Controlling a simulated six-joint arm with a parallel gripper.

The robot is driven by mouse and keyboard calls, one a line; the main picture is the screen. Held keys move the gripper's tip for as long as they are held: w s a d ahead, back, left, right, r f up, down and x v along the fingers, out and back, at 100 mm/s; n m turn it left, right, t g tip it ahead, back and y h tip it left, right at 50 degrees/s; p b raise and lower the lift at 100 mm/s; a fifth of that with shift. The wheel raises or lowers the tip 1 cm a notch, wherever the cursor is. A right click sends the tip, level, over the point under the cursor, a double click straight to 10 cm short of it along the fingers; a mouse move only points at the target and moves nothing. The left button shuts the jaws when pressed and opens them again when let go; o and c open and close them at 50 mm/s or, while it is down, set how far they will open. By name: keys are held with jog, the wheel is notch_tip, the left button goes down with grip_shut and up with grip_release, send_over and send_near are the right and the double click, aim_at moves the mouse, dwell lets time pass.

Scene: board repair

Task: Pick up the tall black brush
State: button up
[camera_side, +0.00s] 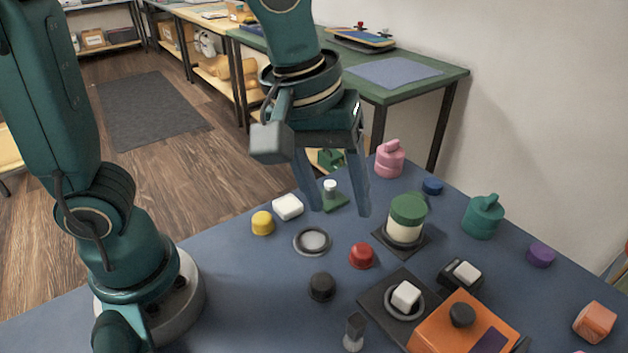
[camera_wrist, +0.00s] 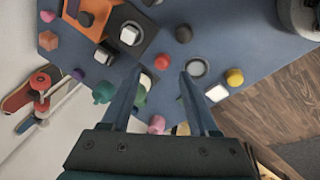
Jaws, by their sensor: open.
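The tall black brush appears to be the small upright piece (camera_side: 354,331) at the bottom edge of the side view, with a black upper part and a pale grey base. It stands on the blue table between a black knob (camera_side: 321,287) and an orange device (camera_side: 462,325). In the wrist view I cannot clearly make it out. My gripper (camera_side: 340,208) is open and empty, above the far part of the table, well away from the brush. In the wrist view its two fingers (camera_wrist: 160,75) are spread apart with nothing held between them.
A red knob (camera_side: 361,256), a grey ring (camera_side: 313,241) and a green-lidded jar (camera_side: 406,222) stand between my gripper and the near table edge. A white cube (camera_side: 405,296) sits on a dark plate beside the brush. The table's left part near my base is clear.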

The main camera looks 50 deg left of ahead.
aim_at(358, 320)
jog(key=s+d+f+g, duration=0.1)
jog(key=d+f, duration=0.1)
jog(key=d+f+m+g, duration=0.1)
jog(key=d+f, duration=0.2)
jog(key=s+d+f+m+y, duration=0.1)
jog(key=d+f, duration=0.2)
jog(key=shift+s+d+f+g, duration=0.1)
jog(key=shift+s+f+g, duration=0.05)
jog(key=shift+s+g, duration=0.25)
jog(key=shift+f, duration=2.4)
grip_shut()
